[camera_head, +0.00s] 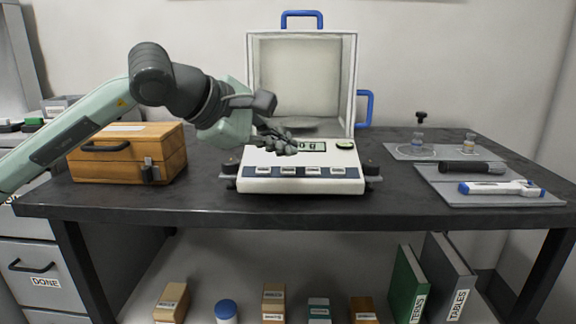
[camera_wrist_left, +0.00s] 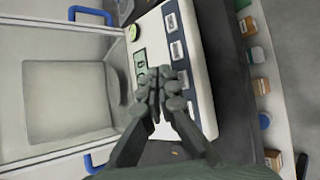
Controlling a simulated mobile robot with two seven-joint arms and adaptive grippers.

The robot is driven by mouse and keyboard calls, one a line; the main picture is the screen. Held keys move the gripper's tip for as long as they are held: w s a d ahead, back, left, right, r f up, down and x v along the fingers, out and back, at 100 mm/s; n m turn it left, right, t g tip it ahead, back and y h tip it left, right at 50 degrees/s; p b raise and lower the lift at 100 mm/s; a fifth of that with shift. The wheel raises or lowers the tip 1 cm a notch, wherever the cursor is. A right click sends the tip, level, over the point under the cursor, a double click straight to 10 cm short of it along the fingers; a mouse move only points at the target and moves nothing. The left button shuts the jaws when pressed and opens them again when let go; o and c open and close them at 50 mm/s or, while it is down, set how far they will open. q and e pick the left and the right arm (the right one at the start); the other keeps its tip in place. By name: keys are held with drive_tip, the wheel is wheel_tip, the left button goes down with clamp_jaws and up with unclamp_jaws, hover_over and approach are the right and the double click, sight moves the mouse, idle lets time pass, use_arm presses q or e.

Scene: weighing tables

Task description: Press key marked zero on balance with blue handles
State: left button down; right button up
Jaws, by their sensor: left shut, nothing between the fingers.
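The balance (camera_head: 262,184) stands mid-table, a white box with a clear draft shield (camera_head: 252,80). A blue handle (camera_head: 302,13) is on the shield's top and another (camera_head: 370,108) on its right side. The front panel has a display (camera_head: 312,146), a green round button (camera_head: 345,145) and a row of several keys (camera_head: 313,170) on a dark blue strip; their labels are too small to read. Contact cannot be told.
A wooden box (camera_head: 125,165) stands left on the dark table (camera_head: 200,200). At right are a grey tray (camera_head: 430,178) with a dark cylinder and a blue-white pen-like tool (camera_head: 500,188), and small weights behind. Boxes and folders (camera_head: 408,285) stand below.

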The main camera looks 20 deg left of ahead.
use_arm(q)
drive_tip(key=r, duration=0.1)
drive_tip(key=s+r+p, duration=0.1)
drive_tip(key=r, duration=0.1)
drive_tip(key=shift+d, duration=0.15)
idle(0.6)
